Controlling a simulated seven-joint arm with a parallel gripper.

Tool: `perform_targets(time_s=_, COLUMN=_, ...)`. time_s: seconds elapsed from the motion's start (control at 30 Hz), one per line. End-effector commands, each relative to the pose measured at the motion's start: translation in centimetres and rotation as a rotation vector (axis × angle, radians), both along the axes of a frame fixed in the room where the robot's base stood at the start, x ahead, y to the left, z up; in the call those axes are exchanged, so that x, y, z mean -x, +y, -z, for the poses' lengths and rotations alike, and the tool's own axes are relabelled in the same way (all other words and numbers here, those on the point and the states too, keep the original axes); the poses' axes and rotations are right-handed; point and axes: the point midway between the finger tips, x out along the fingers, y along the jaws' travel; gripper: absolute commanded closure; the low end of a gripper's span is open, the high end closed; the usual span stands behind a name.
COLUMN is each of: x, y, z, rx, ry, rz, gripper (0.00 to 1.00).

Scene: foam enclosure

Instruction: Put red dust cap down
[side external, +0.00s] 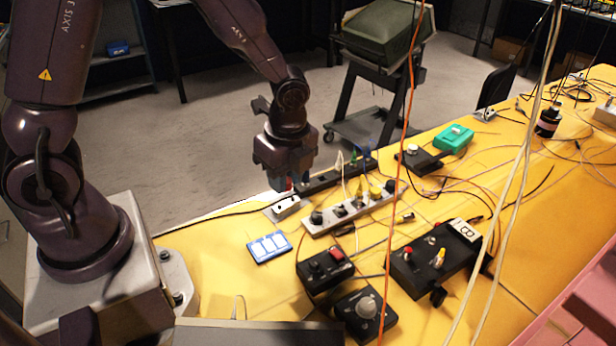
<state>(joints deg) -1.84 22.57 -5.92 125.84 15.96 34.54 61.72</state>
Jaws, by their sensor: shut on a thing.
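My gripper (291,185) points down over the far left edge of the yellow table (210,250). It is shut on the red dust cap (289,187), of which only a small red patch shows at the fingertips. The fingers hide the rest of it. A small pale block with dark holes (286,207) sits on the table just below the fingertips in the picture. I cannot tell whether the cap touches it or hangs above it.
A black power strip (318,182) and a white strip with yellow plugs (325,226) lie right of my gripper. Black control boxes (325,268) stand nearer. A blue-white panel (269,247) lies at front left. Cables, including an orange one (405,110), cross the view. Table left of the panel is clear.

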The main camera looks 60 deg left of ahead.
Motion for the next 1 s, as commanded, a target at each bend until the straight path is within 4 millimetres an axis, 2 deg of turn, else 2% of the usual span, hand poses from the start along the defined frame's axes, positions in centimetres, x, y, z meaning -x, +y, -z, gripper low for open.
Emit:
perform_targets(time_s=0.13, x=1.7, y=1.3, z=0.6, rx=-0.001, ry=0.006, rz=-0.007, gripper=0.95)
perform_targets(time_s=0.33, x=5.2, y=5.6, z=4.1, rx=0.0, ry=0.012, rz=-0.011, gripper=0.95)
perform_targets(time_s=0.5, x=7.7, y=7.8, z=6.1, rx=0.002, ry=0.011, rz=-0.006, gripper=0.95)
perform_targets(time_s=0.73, x=8.3, y=8.2, z=9.1, rx=0.001, ry=0.012, rz=-0.001, gripper=0.95)
perform_targets(time_s=1.0, x=8.2, y=8.2, z=11.4, rx=0.001, ry=0.011, rz=-0.002, gripper=0.95)
